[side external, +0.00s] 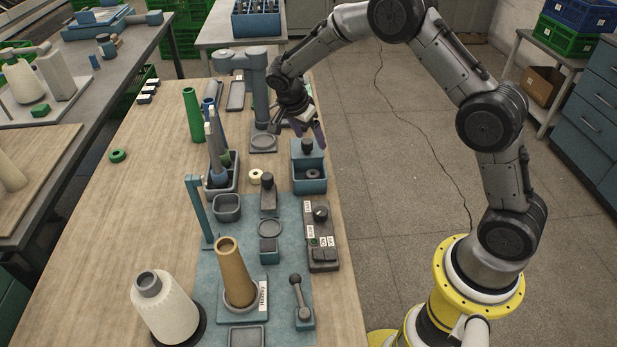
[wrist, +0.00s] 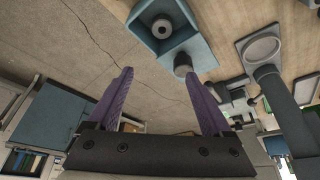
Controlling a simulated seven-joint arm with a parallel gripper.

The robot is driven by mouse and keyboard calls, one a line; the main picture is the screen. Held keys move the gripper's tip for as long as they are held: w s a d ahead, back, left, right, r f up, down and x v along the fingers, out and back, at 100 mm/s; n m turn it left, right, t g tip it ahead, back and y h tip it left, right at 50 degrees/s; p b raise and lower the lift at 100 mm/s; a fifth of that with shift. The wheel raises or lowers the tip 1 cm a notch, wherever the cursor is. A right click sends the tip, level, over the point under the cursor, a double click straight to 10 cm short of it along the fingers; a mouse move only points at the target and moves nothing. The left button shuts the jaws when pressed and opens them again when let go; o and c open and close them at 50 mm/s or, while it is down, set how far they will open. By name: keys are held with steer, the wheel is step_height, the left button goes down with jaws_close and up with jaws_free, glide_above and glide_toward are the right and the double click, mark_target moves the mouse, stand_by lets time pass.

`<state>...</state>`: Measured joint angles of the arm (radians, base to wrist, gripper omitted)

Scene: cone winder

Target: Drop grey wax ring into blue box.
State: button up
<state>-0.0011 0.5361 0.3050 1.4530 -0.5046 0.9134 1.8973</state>
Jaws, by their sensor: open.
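The grey wax ring (side external: 313,174) lies inside the blue box (side external: 310,187), on its floor. In the wrist view the ring (wrist: 162,27) shows near the top edge, inside the walls of the blue box (wrist: 199,50). My gripper (side external: 308,129) is open, with its purple fingers apart and nothing between them. It hangs above the back end of the box, near a dark rounded knob (side external: 307,146). The fingers also show in the wrist view (wrist: 159,73), spread wide and clear of the ring.
A cream ring (side external: 254,177) and a green ring (side external: 118,156) lie on the wooden table. A blue-grey post (side external: 259,90) stands left of my gripper. A control box (side external: 322,238) and a brown cone (side external: 233,272) stand nearer the camera.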

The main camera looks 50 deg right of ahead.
steer(key=v, duration=1)
steer(key=shift+a+r, duration=0.2)
steer(key=shift+r, duration=0.1)
